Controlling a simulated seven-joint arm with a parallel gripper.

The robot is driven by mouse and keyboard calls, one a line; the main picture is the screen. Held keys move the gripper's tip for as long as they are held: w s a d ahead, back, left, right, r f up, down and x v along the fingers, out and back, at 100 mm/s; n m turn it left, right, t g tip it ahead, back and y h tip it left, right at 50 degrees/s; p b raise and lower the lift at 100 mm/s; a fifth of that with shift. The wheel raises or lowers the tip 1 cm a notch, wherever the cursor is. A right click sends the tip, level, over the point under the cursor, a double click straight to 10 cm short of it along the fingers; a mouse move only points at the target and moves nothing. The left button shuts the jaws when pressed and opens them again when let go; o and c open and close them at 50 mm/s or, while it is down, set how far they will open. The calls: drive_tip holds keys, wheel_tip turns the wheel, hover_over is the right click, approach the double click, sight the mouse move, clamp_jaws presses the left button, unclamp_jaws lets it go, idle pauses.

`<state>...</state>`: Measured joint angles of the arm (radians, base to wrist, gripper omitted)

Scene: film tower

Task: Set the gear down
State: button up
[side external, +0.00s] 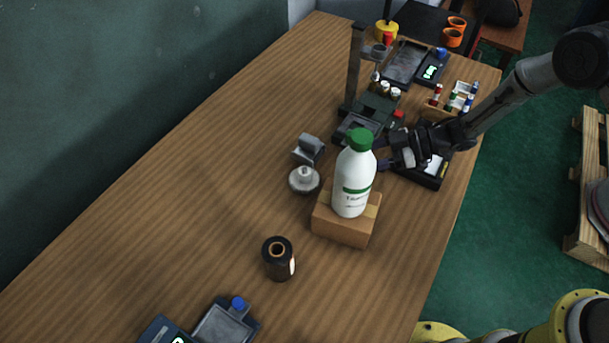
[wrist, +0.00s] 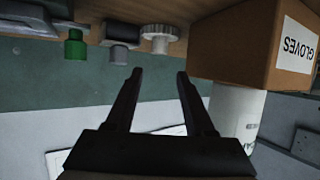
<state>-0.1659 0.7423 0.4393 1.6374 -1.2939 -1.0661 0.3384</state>
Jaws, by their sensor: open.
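The pale grey gear (side external: 304,181) lies on the wooden table, left of the white bottle, with its round hub facing up. In the wrist view, the gear (wrist: 159,36) shows near the top, beyond my fingertips and apart from them. My gripper (side external: 386,164) is to the right of the bottle in the side external view, some way from the gear. In the wrist view, my gripper (wrist: 159,74) has its two fingers spread with nothing between them.
A white bottle (side external: 352,184) with a green cap stands on a cardboard box (side external: 340,222) between my gripper and the gear. A grey block (side external: 308,149) sits behind the gear. A dark roll (side external: 279,260) stands in front. The table's left side is clear.

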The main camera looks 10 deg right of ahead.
sight(305, 170)
drive_tip(key=x, duration=1.2)
drive_tip(key=shift+w+a+f, duration=0.1)
drive_tip(key=shift+a+f, duration=0.05)
clamp_jaws()
